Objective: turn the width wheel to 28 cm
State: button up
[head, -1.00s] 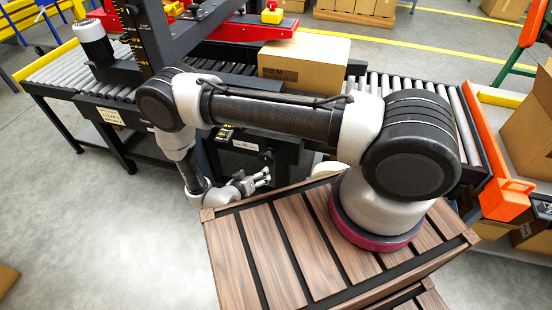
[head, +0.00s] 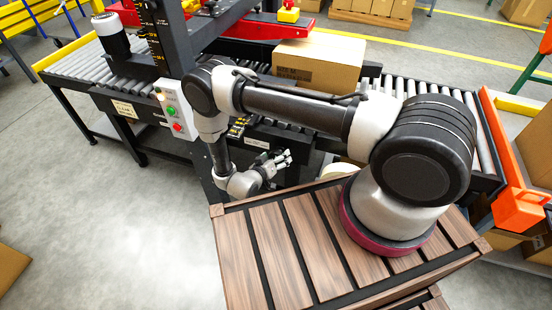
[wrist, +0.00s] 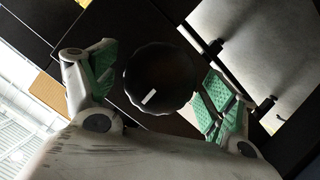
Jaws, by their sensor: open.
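The width wheel (wrist: 160,78) shows in the wrist view as a round black knob with a scalloped rim and a short white mark on its lower left. My gripper (wrist: 158,92) is open, with one green-padded finger on each side of the knob. Gaps show between the pads and the rim, and the gripper holds nothing. In the head view my gripper (head: 284,160) is at the front of the machine, below the roller bed. I cannot make out the wheel there, and no width reading is legible.
A control box (head: 177,112) with several coloured buttons stands left of my arm. A cardboard box (head: 318,64) lies on the roller conveyor (head: 455,97). A dark post with a yellow-marked scale (head: 152,42) rises at the left. A slatted wooden surface (head: 295,250) is beneath my arm.

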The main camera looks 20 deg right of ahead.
jog(key=c, duration=1)
jog(key=m+t+y, duration=0.1)
jog(key=m, duration=0.2)
jog(key=shift+s+d+y, duration=0.1)
jog(key=shift+y, duration=0.3)
jog(key=m+t+y, duration=0.1)
jog(key=m, duration=0.2)
jog(key=shift+t+y, duration=0.3)
jog(key=m, duration=0.1)
jog(key=m+t+y, duration=0.1)
jog(key=m, duration=0.1)
jog(key=shift+s+d+f+m+t, duration=0.1)
jog(key=shift+m+t, duration=0.2)
jog(key=shift+m+t+y, duration=0.5)
jog(key=shift+m+t, duration=0.3)
jog(key=shift+m, duration=0.7)
